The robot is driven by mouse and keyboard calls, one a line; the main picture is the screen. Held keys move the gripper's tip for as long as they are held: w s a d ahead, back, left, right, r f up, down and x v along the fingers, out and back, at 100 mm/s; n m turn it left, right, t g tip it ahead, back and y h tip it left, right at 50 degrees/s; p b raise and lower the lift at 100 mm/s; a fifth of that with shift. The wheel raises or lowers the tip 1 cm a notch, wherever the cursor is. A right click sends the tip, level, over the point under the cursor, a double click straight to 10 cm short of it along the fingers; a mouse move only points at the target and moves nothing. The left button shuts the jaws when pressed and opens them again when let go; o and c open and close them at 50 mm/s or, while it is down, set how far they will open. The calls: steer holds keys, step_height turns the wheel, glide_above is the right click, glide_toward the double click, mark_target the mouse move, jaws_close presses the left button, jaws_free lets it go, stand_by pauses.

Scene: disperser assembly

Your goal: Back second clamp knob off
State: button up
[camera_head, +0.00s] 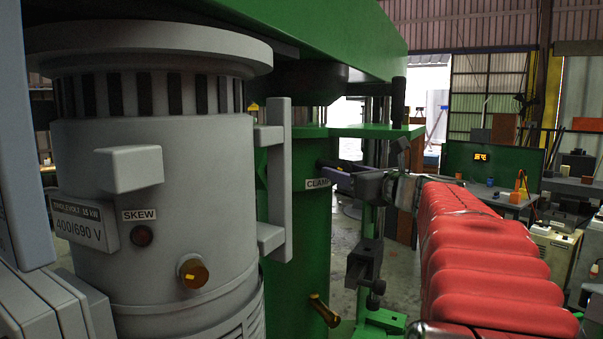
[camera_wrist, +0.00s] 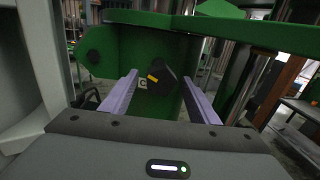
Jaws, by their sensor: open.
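In the wrist view a black clamp knob (camera_wrist: 162,75) with a yellow mark sits in front of the green body, partly covering a white label (camera_wrist: 142,84). My gripper (camera_wrist: 160,76) is open, with one pale purple finger on each side of the knob. Gaps show between the fingers and the knob; the depth of the fingertips relative to it is hard to tell. In the head view my gripper (camera_head: 328,172) reaches the green column (camera_head: 298,235) beside the CLAMP label (camera_head: 317,184). The knob is not clearly visible there.
A grey motor (camera_head: 155,190) with a bracket (camera_head: 275,180) stands left of the column. A green beam (camera_head: 330,30) passes overhead, and a green plate (camera_head: 365,131) lies just above my gripper. A brass fitting (camera_head: 325,310) sticks out below. Workbenches stand farther right.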

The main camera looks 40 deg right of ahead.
steer(key=c, duration=1)
steer(key=shift+o, duration=0.2)
steer(key=shift+n, duration=0.5)
steer(key=shift+c, duration=0.2)
steer(key=n, duration=0.3)
steer(key=shift+a, duration=0.1)
steer(key=shift+o, duration=0.2)
steer(key=n, duration=0.5)
steer(key=shift+f, duration=0.1)
steer(key=n, duration=1.3)
steer(key=shift+d+f+y, duration=0.2)
steer(key=shift+d+y, duration=0.15)
steer(key=shift+y, duration=0.05)
steer(key=shift+n, duration=0.3)
